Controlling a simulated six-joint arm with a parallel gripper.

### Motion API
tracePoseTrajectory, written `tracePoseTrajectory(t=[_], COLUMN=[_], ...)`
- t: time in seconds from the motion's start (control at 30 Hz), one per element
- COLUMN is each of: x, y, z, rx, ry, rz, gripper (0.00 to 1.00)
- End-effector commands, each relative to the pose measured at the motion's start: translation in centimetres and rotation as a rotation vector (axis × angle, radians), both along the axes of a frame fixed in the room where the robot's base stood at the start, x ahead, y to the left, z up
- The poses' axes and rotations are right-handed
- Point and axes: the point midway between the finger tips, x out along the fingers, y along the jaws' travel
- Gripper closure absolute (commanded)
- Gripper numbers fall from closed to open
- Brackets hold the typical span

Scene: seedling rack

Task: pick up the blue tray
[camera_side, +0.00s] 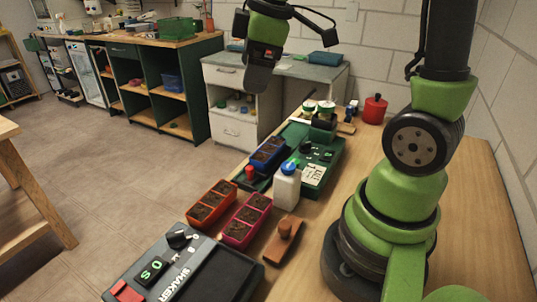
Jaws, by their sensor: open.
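The blue tray (257,161) is a narrow tray with dark soil in its compartments. It lies at the middle of the bench, beside the green machine. My gripper (260,84) hangs at the top middle, apart from the tray and well above the bench in the picture. Its jaws are open and nothing shows between them; the fingertips are hard to make out. A red-orange tray (196,221) and a pink tray (236,240), both with soil, lie nearer the camera.
A white bottle (287,188) with a blue cap stands close to the blue tray. A green machine (316,172) lies right of it. A brown tool (282,243) and a dark shaker (215,275) are in front. A red pot (374,110) stands at the back.

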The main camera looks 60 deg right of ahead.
Motion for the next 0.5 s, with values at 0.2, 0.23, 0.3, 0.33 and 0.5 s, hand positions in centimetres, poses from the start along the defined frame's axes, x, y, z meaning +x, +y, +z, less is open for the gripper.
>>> tracePoseTrajectory(t=[0.2,0.23,0.3,0.33,0.5], x=[3.6,3.8,4.1,4.2,4.1], y=[-6.5,-7.3,-8.9,-9.5,-11.5], z=[-7.1,-8.2,-10.4,-11.2,-14.5], rx=[-0.123,-0.131,-0.141,-0.144,-0.145], ry=[0.180,0.199,0.236,0.249,0.288], rz=[0.470,0.532,0.664,0.713,0.902], gripper=[0.19,0.19,0.19,0.19,0.19])
